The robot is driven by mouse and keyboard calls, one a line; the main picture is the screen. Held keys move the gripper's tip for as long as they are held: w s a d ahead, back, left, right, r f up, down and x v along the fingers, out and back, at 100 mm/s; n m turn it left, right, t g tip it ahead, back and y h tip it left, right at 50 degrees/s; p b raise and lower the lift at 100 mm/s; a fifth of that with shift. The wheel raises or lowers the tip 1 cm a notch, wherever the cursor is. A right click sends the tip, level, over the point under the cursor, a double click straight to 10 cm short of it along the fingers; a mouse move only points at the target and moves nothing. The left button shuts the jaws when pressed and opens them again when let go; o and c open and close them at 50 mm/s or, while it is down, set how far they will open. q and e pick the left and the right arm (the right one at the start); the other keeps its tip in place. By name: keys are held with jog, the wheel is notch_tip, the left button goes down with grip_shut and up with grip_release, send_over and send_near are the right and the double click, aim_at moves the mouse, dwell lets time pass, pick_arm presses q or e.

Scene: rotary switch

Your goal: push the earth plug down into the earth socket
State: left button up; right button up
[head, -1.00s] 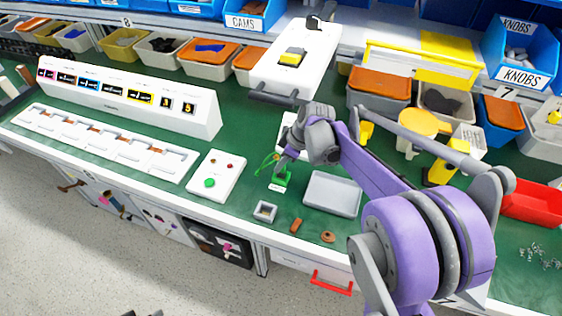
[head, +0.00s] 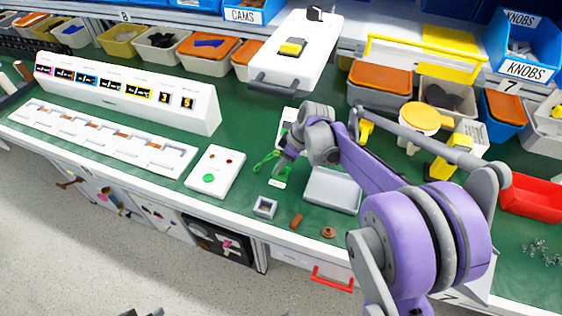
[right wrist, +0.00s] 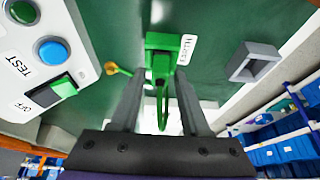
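The green earth socket (head: 279,183) is a small block with a white label on the green bench top. It also shows in the right wrist view (right wrist: 163,41), its label beside it. My right gripper (right wrist: 162,78) points down over it, with its fingers close on both sides of the green earth plug (right wrist: 161,73). The plug's lower end meets the block, and its seating depth is hidden. A green cable (head: 264,161) loops out to the left of my right gripper (head: 281,168). My left gripper cannot be made out; only a dark scrap shows at the bottom edge.
A white box with a green button (head: 214,172) stands left of the socket. A small grey square holder (head: 265,208) and a grey tray (head: 331,190) lie close by. My right arm covers the bench to the right.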

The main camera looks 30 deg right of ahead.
jog(key=shift+o, duration=0.6)
jog(key=p+v, duration=0.1)
jog(key=v, duration=0.9)
jog(key=shift+r, duration=0.4)
jog(key=shift+s, duration=0.1)
jog(key=s+a+f+m+t+h+p, duration=0.1)
jog(key=s+a+m+p, duration=0.2)
jog(key=s+a, duration=0.3)
jog(key=s+a+m+t+h+p, duration=0.1)
jog(key=s+a+m, duration=0.4)
jog(key=s, duration=0.7)
jog(key=shift+a+f+h+p, duration=0.35)
jog(key=shift+a+h+p, duration=0.15)
jog(key=shift+a+p, duration=0.6)
jog(key=shift+d, duration=0.15)
